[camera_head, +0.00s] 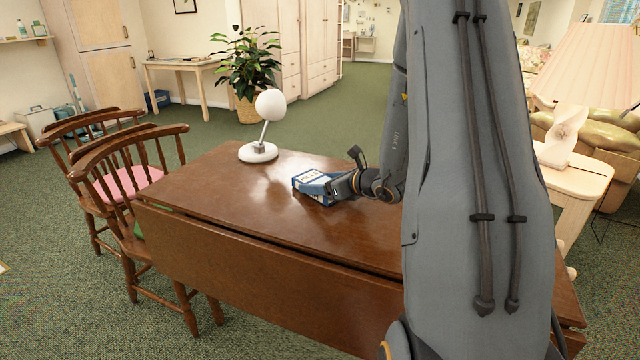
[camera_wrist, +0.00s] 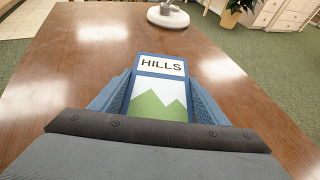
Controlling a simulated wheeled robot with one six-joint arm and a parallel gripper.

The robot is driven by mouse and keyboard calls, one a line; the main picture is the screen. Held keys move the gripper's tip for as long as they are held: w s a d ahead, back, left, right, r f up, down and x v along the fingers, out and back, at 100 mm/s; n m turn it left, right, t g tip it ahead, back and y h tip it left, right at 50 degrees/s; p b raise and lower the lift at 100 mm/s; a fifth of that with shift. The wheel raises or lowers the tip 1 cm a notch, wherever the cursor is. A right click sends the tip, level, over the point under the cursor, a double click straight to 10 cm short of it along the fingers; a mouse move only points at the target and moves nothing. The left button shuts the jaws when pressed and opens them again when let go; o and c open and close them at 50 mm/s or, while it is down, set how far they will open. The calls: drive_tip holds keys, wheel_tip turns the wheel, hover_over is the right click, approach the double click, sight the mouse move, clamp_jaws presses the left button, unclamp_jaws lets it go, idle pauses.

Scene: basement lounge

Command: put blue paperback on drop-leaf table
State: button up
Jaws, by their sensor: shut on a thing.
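The blue paperback (camera_head: 316,184) is at the drop-leaf table (camera_head: 215,205), near the middle of its brown wooden top. In the wrist view the paperback (camera_wrist: 160,88) shows a cover reading "HILLS" with green and white peaks. My gripper (camera_head: 332,187) is shut on the paperback, with a blue finger on each side of it in the wrist view. The book is low over the tabletop or touching it; I cannot tell which. My arm hides the right part of the table. The near leaf (camera_head: 260,275) hangs down.
A white lamp (camera_head: 262,135) with a round head stands at the table's far left corner. Wooden chairs (camera_head: 120,190) stand along the left side. A side table (camera_head: 575,190) with a pleated lamp is at the right. The tabletop between the white lamp and the book is clear.

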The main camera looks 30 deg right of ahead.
drive_tip(key=shift+f, duration=0.1)
drive_tip(key=o, duration=1.1)
drive_tip(key=shift+o, duration=0.2)
